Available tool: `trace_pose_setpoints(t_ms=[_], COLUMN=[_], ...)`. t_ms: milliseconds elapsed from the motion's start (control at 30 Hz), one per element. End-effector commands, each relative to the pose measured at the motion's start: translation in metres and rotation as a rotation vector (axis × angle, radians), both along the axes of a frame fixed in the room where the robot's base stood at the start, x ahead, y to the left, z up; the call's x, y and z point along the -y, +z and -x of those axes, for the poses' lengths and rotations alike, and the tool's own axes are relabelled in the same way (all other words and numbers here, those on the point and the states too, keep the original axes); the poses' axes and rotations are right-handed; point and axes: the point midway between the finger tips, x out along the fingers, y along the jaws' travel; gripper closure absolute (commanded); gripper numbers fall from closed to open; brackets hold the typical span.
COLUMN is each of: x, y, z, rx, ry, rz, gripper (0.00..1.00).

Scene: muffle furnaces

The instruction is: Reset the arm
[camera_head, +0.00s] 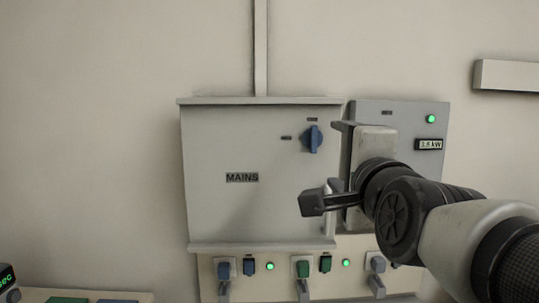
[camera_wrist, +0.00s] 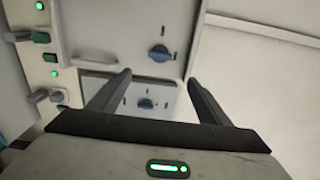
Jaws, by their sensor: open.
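My gripper (camera_head: 318,202) is in front of the right side of the grey mains box (camera_head: 225,145) in the head view, with my arm reaching in from the right. In the wrist view my gripper (camera_wrist: 160,82) has its two fingers spread apart with nothing between the tips. Past the fingers are a blue rotary knob (camera_wrist: 159,53) and, lower, a second blue knob (camera_wrist: 146,104) on a light panel. I cannot tell from the views whether the gripper touches anything.
A second grey panel (camera_head: 432,170) with a green light and a "3.5 kW" display is partly behind my arm. A blue knob (camera_head: 312,139) sits on the mains box. Below it, a strip (camera_head: 243,290) carries switches and lit green lamps. The wall at left is bare.

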Motion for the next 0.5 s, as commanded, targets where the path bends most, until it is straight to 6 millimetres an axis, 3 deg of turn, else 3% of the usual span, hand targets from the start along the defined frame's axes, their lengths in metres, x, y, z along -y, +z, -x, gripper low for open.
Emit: trace_pose_setpoints(t_ms=[367,467,500], x=[-0.001,-0.004,-0.007], y=[-0.003,-0.025,-0.041], z=[0.0,0.003,0.007], rx=[-0.011,-0.085,-0.14], ry=[0.002,0.021,0.04], rz=[0.015,0.124,0.207], gripper=[0.28,0.28,0.28])
